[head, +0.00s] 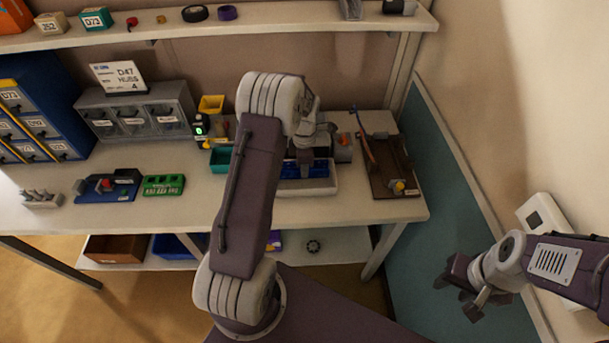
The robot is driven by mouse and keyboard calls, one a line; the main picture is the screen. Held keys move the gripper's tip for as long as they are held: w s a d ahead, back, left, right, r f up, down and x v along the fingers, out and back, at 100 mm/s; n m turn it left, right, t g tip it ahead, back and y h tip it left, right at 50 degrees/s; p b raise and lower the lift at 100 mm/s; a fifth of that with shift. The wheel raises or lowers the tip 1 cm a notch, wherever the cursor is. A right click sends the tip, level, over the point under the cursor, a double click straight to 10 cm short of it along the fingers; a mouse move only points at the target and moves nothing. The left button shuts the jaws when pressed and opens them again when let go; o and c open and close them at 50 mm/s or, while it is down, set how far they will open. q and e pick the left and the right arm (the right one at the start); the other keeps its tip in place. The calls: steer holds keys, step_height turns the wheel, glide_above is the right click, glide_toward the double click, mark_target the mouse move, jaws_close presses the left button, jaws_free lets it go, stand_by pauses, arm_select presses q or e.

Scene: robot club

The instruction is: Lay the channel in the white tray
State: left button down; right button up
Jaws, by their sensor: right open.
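A white tray (308,190) lies on the bench, partly behind my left arm. Blue pieces (306,170) show inside it; I cannot tell whether one of them is the channel. My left gripper (305,158) is over the back part of the tray, mostly hidden by its own wrist, so its jaws and anything in them cannot be made out. A grey metal piece (350,9) on the upper shelf could be a channel, but it is cut off by the picture edge. My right gripper (463,290) is open and empty, off the bench at the right.
A brown board (383,180) with parts stands right of the tray. A teal bin (221,158) and yellow bin (211,104) stand left of it. Grey drawers (135,112), a blue tool block (108,186) and a green block (163,185) are further left. The wall is at the right.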

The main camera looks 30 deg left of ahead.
arm_select(q)
steer(key=shift+f, duration=1.8)
steer(key=c, duration=1.6)
jaws_free()
steer(key=shift+f, duration=0.1)
steer(key=shift+c, duration=0.2)
step_height(320, 180, up, 12)
steer(key=shift+s+r+b, duration=0.1)
steer(key=shift+r+b, duration=0.1)
steer(key=shift+b, duration=0.1)
steer(key=s+d+f+m, duration=0.1)
steer(key=s+d+m, duration=0.4)
steer(key=s+m, duration=0.4)
steer(key=s+d+f+m+t, duration=0.1)
steer(key=s+d+m, duration=0.5)
steer(key=m, duration=0.9)
steer(key=s, duration=0.3)
steer(key=shift+s, duration=0.15)
steer(key=shift+s, duration=0.1)
